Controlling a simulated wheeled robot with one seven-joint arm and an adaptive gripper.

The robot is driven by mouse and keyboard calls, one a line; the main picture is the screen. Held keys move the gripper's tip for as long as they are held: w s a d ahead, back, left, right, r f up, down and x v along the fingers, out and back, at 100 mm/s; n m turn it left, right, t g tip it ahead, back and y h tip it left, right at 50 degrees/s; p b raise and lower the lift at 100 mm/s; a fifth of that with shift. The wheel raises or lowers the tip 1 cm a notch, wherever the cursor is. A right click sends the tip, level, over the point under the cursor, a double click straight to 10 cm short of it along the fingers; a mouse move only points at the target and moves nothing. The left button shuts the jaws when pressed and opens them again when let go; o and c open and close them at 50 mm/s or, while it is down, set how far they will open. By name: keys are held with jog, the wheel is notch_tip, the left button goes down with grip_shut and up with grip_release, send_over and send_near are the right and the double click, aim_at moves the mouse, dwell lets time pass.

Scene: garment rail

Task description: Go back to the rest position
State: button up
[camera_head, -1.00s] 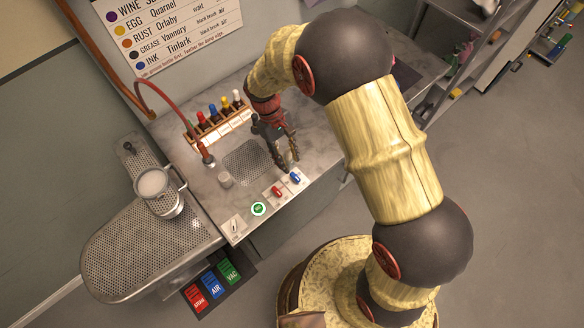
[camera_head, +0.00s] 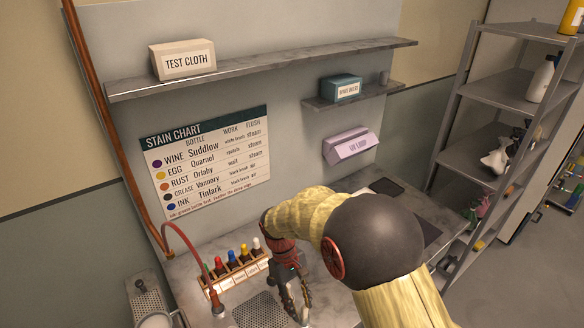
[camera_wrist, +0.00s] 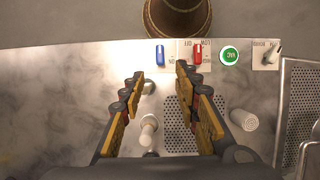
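My gripper (camera_head: 290,298) hangs over the marble-look bench, just right of the bottle rack (camera_head: 237,278). In the wrist view my gripper (camera_wrist: 159,76) has its two fingers spread apart with nothing held between them. A small white upright piece (camera_wrist: 148,130) shows below, between the fingers in the picture; whether it touches either finger I cannot tell. The rack holds several small bottles with coloured caps. The arm's dark joint and pale yellow links hide part of the bench's right side in the head view.
Perforated metal (camera_head: 262,312) is set in the bench. The wrist view shows a blue switch (camera_wrist: 160,55), a red switch (camera_wrist: 197,53), a green button (camera_wrist: 229,55) and a white ribbed cylinder (camera_wrist: 244,119). A stain chart (camera_head: 206,165), shelves (camera_head: 262,69) and a lilac box (camera_head: 350,146) are behind.

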jog(key=s+d+r+m+t+y+b, duration=0.2)
jog(key=s+d+r+m+t+b, duration=0.5)
jog(key=s+d+r, duration=0.8)
notch_tip(320, 180, up, 4)
jog(key=shift+s+d+r+t+y, duration=0.1)
jog(key=shift+s+d+t+y, duration=0.25)
jog(key=shift+s+t, duration=0.75)
jog(key=shift+a, duration=0.15)
